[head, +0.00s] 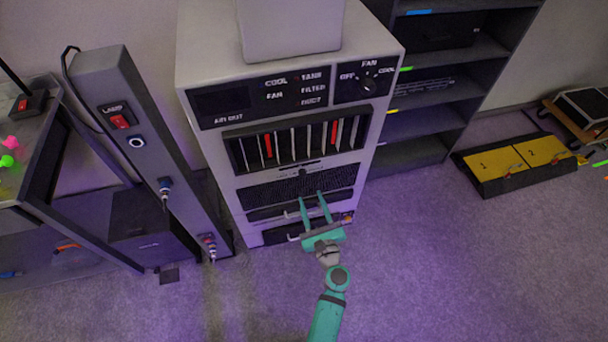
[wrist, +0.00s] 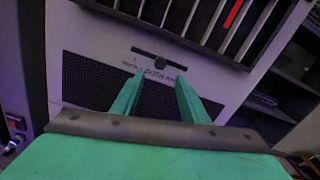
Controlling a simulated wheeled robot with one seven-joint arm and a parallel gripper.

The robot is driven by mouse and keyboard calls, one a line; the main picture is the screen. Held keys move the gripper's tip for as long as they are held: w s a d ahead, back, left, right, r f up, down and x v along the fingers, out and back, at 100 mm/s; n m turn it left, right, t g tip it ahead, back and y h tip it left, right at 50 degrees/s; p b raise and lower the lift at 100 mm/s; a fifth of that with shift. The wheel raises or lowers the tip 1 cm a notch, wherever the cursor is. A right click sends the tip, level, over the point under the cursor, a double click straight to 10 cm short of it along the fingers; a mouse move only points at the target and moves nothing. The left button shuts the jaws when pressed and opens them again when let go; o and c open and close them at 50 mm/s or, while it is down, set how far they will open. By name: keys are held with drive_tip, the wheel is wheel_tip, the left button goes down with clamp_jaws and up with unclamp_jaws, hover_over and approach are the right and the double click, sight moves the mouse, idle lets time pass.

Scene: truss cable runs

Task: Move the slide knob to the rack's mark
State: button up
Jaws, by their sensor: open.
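The slide knob (wrist: 160,62) is a small dark knob on a dark horizontal slot in the pale front of the air unit (head: 360,130). It sits near the middle of the slot, above a dark mesh panel; the knob (head: 303,172) is tiny in the head view. Small lettering (wrist: 150,72) runs under the slot, too small to read surely, so I cannot tell which mark is the rack's. My teal gripper (head: 311,196) is open and empty in front of the mesh, below the knob. In the wrist view its fingers (wrist: 159,80) point up toward the slot, apart from the knob.
A vent with white and red slats (head: 300,141) lies above the slot. A drawer-like handle (head: 300,212) is below the mesh. A dark shelf rack (head: 425,95) stands right of the unit, a grey post (head: 130,130) with a lamp switch left.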

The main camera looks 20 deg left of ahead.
sight(304, 176)
drive_tip(key=x, duration=1.1)
drive_tip(key=shift+w+r, duration=0.1)
drive_tip(key=shift+r, duration=0.1)
clamp_jaws()
